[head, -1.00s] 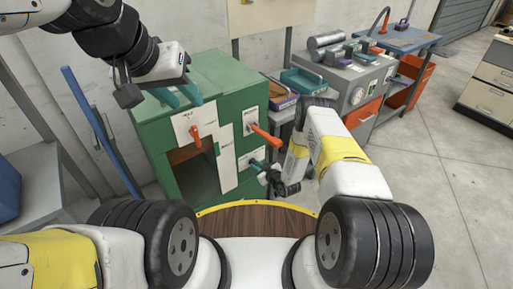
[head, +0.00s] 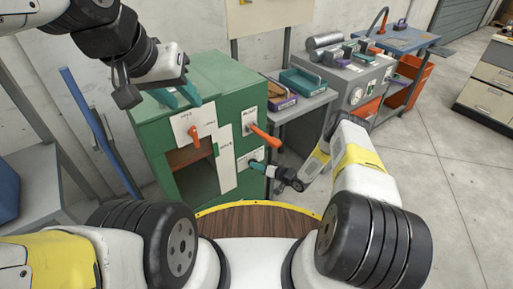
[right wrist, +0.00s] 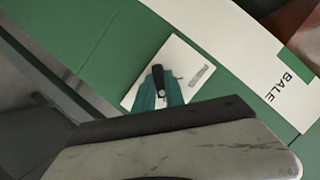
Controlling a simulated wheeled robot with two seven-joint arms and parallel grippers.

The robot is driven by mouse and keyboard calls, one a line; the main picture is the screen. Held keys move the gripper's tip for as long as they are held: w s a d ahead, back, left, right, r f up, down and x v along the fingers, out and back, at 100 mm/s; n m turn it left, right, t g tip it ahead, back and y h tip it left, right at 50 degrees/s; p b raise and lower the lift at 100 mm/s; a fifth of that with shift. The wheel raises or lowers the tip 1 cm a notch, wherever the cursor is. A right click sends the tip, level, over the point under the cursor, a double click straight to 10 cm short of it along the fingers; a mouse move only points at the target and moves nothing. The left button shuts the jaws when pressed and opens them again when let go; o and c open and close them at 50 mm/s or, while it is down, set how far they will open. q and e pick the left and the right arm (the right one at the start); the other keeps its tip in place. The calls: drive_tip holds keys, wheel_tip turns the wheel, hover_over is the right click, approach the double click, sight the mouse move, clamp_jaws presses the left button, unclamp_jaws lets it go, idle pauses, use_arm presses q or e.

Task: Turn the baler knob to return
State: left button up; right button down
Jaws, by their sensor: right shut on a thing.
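The green baler cabinet (head: 160,125) stands in front of me. Its lower right white plate (head: 246,157) carries a small black knob, best seen in the right wrist view (right wrist: 158,77). My right gripper (head: 259,166) is at that plate, and its teal fingers are shut on the knob; they also show in the right wrist view (right wrist: 160,92). The knob is mostly hidden by the fingers in the head view. My left gripper (head: 178,97) hangs above the cabinet's front top edge, its teal fingers apart and empty.
Two orange handles stick out of the cabinet front, one at the upper left (head: 194,136) and a longer one at right (head: 264,137). A dark opening (head: 190,158) is below the left handle. A grey table with trays (head: 303,82) stands to the right. Open floor lies farther right.

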drive_tip(key=shift+m+y, duration=0.3)
drive_tip(key=shift+m, duration=0.2)
drive_tip(key=c, duration=1.4)
unclamp_jaws()
drive_tip(key=v, duration=0.7)
drive_tip(key=shift+s+d, duration=0.2)
drive_tip(key=shift+d, duration=0.15)
drive_tip(key=shift+r, duration=0.2)
